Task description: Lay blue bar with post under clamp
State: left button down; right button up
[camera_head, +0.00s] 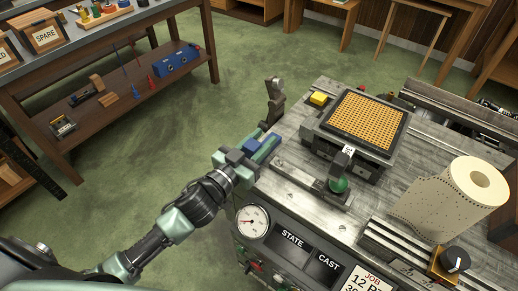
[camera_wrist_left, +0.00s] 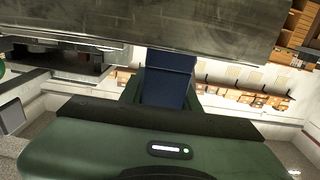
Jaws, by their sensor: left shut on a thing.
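My left gripper (camera_head: 252,154) reaches in from the left and is shut on the blue bar (camera_head: 264,146) at the left edge of the machine top. In the left wrist view the bar (camera_wrist_left: 166,82) stands out from the gripper, close to the dark metal edge of the machine (camera_wrist_left: 150,22). A post on the bar cannot be made out. An upright grey lever-like part (camera_head: 274,98), perhaps the clamp, stands at the machine's left edge, just beyond the bar. My right gripper is not in view.
On the machine (camera_head: 290,175) are a grid of orange pieces (camera_head: 367,121), a yellow block (camera_head: 319,99), a green knob (camera_head: 338,185) and a paper roll (camera_head: 450,205). A gauge (camera_head: 252,222) is on its front. A workbench (camera_head: 100,35) stands at upper left; green floor between is clear.

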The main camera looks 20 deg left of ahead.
pick_arm(q)
notch_tip(320, 180, up, 20)
jog(key=p, duration=0.3)
jog(key=s+a+f+n+y, duration=0.2)
jog(key=s+f+y, duration=0.1)
jog(key=s+f, duration=0.4)
jog(key=s+a+f+n+t+y, duration=0.1)
jog(key=s+a+f+n+y, duration=0.1)
jog(key=s+f, duration=0.5)
jog(key=shift+s+a+f+y, duration=0.4)
jog(key=shift+s+y, duration=0.2)
jog(key=shift+s, duration=0.4)
jog(key=shift+w, duration=0.1)
